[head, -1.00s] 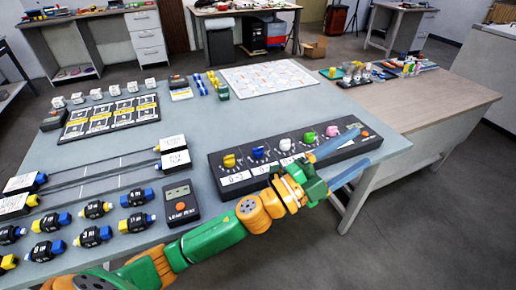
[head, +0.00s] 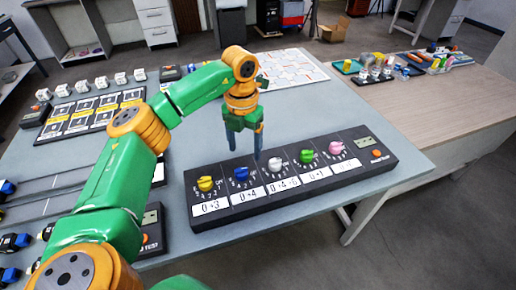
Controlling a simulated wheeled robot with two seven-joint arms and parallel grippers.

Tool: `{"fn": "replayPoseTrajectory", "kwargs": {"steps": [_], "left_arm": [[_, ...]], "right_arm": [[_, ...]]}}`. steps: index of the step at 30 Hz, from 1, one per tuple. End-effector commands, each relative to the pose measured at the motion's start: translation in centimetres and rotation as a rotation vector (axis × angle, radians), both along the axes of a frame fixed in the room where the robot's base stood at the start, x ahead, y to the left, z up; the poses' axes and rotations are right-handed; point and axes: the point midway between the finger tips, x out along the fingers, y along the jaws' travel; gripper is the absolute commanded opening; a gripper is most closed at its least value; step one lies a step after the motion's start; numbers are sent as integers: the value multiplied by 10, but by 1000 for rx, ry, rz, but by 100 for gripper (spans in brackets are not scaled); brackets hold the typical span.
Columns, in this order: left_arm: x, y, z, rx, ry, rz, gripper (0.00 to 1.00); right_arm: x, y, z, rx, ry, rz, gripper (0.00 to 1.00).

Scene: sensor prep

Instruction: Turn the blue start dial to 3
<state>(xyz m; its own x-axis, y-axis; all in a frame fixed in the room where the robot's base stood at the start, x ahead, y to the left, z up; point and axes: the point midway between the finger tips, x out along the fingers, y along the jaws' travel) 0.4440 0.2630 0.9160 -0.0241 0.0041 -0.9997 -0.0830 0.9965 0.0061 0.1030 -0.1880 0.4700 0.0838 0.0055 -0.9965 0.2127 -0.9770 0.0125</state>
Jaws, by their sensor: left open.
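The blue dial (head: 241,173) sits second from the left on a black dial panel (head: 215,221), between a yellow dial (head: 205,184) and a white dial (head: 276,164). A label below the blue dial appears to read 0-4. Its exact setting is too small to tell. My left gripper (head: 258,140) points down above the panel's back edge, its blue fingers over the area between the blue and white dials. It is open and holds nothing. Whether a fingertip touches the panel I cannot tell. My right gripper is not in view.
A green dial (head: 307,156), a pink dial (head: 336,147) and an orange button (head: 377,153) are on the same panel. A white sheet (head: 300,70) lies behind my arm. A wooden table (head: 440,105) with small items adjoins at right.

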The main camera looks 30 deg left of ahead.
Motion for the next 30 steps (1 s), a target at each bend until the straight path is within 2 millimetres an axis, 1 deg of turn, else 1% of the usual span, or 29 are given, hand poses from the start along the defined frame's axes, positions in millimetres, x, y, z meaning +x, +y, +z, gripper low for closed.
{"fn": "replayPoseTrajectory", "kwargs": {"steps": [4,6,9,12,18,19,20,21,23,24,27,30], "left_arm": [[-2,0,-28,-1,6,-2,74],[-3,0,-42,-1,6,-2,74],[-2,-1,-57,-2,4,-2,74],[-2,-1,-65,-2,3,-3,74],[-2,-1,-67,-3,1,-4,74],[-2,-1,-67,-3,1,-4,71],[-2,-1,-67,-3,1,-4,63],[-2,-1,-67,-3,1,-4,52],[-2,-1,-67,-4,1,-4,36],[-2,-1,-67,-4,1,-4,25],[-2,-1,-67,-4,1,-4,0],[-2,-1,-66,-4,0,-5,0]], "right_arm": [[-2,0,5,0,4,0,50],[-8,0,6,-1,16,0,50],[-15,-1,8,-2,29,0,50],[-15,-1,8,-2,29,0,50],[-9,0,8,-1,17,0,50],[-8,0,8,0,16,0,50],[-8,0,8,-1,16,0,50],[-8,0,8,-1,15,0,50],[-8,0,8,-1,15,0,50],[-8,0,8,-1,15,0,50],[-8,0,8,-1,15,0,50],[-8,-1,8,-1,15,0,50]]}}
